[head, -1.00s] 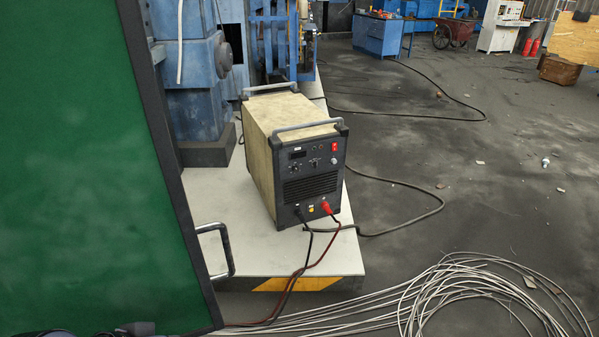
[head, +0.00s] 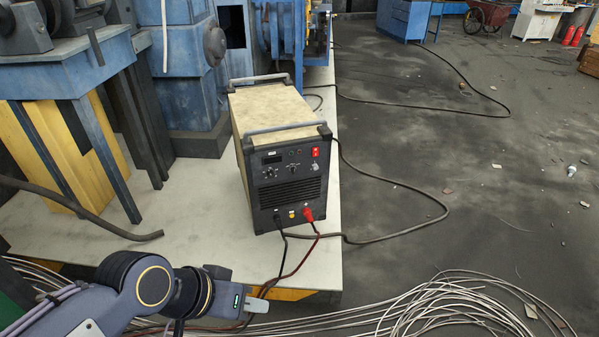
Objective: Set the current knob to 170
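The welding power box (head: 284,165) stands upright on the pale platform, its dark front panel facing me. Small knobs (head: 292,170) sit in the upper half of that panel, below a small dark display (head: 272,159). Which one is the current knob, and any reading, is too small to tell. My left gripper (head: 258,305) is low in the view, in front of and below the box, apart from it and pointing right. Its fingers are too small to show whether they are open. My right gripper is out of view.
A red switch (head: 315,152) is at the panel's upper right. A black cable and a red cable (head: 305,258) hang from the box's lower front. The pale platform (head: 200,235) ends in front of it. Coiled wire (head: 440,315) lies at lower right. A blue stand (head: 75,65) is at left.

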